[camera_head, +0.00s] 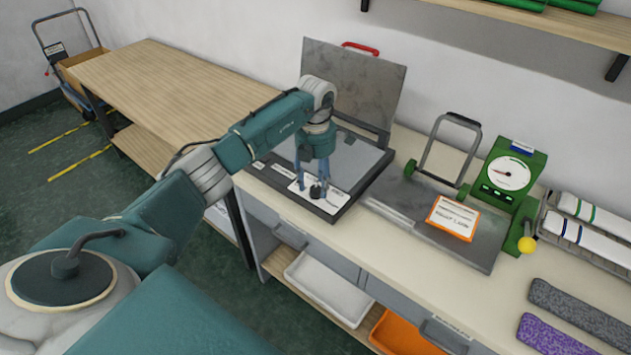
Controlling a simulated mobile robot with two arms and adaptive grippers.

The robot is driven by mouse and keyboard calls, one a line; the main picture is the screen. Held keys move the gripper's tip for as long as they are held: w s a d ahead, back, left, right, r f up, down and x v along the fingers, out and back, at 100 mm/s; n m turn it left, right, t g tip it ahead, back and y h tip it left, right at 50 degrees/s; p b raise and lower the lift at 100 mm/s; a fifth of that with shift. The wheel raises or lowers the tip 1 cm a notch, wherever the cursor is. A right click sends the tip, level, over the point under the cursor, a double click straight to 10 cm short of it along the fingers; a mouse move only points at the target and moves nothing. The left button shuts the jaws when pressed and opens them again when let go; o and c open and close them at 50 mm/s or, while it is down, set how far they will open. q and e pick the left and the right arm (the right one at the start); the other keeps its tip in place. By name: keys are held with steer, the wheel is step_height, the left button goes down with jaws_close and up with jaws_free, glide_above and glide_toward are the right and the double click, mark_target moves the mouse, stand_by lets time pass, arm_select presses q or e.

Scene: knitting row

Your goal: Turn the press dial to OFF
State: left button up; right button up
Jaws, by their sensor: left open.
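The press (352,215) sits on the worktable with its grey lid (352,82) standing open at the back and a red handle (360,47) on the lid's top edge. A white label plate is at its front, with the small black dial (316,191) on it. My left gripper (313,186) points down over the dial, its fingers open on either side of it. Whether the fingers touch the dial cannot be told. The dial's setting is too small to read. My right gripper is not in view.
Right of the press are a grey board with a handle (440,150), an orange-edged card (453,218), a green gauge (508,173) with a yellow knob, and rolled white cloths (590,213). A white bin (328,287) and an orange bin (400,335) sit below. A bare wooden table (170,85) stands left.

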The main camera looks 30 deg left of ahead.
arm_select(q)
steer(key=shift+f, duration=0.7)
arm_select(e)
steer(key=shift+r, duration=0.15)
arm_select(q)
steer(key=c, duration=1.2)
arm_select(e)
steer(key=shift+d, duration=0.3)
arm_select(q)
steer(key=shift+o, duration=0.2)
steer(key=shift+n, duration=0.4)
steer(key=n, duration=0.4)
steer(key=shift+n, duration=0.4)
steer(key=n, duration=0.4)
steer(key=shift+n, duration=1.1)
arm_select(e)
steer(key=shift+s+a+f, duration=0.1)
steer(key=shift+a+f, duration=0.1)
